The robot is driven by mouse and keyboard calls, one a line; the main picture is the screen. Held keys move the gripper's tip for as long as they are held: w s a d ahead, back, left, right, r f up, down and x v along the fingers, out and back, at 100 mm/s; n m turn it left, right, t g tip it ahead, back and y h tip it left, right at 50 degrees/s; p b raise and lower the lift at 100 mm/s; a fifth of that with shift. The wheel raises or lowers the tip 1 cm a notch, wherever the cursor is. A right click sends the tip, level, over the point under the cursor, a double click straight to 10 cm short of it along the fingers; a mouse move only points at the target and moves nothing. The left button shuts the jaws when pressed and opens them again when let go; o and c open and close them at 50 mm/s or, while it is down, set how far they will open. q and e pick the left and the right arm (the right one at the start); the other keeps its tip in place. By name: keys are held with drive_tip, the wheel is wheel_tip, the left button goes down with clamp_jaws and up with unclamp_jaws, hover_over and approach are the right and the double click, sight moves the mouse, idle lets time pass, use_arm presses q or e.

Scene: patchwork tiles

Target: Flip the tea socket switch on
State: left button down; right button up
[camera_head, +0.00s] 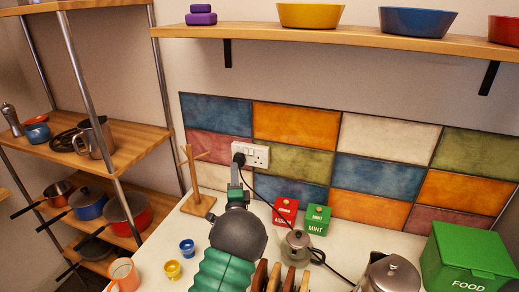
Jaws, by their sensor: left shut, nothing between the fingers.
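The white double wall socket (257,155) is set in the patchwork tile wall. A black plug with a cable sits at its left side. The switches are too small to tell which way they are set. My left gripper (236,168) is shut and empty. It points up at the lower left part of the socket, overlapping the plug area; I cannot tell whether it touches. A black cable runs down right from the socket, past a small metal pot (297,246). My right gripper is not in view.
Red (286,210) and green (317,218) tea boxes stand right of my arm. A wooden mug tree (198,203) stands to the left. Small cups, a metal kettle (390,275) and a green FOOD box (466,262) are on the counter. A shelf (350,42) runs above.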

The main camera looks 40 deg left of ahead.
sight(242, 160)
use_arm(q)
drive_tip(key=w+b, duration=0.1)
drive_tip(key=w, duration=0.1)
drive_tip(key=w+a+b, duration=0.1)
drive_tip(key=w, duration=0.1)
drive_tip(key=w+a+b, duration=0.1)
drive_tip(key=w, duration=0.1)
drive_tip(key=shift+w+a+f, duration=0.1)
drive_tip(key=shift+a+f, duration=0.05)
drive_tip(key=shift+w, duration=0.45)
drive_tip(key=shift+a, duration=0.2)
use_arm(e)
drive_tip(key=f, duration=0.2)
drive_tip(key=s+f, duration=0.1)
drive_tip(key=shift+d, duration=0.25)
use_arm(q)
drive_tip(key=shift+s+a, duration=0.1)
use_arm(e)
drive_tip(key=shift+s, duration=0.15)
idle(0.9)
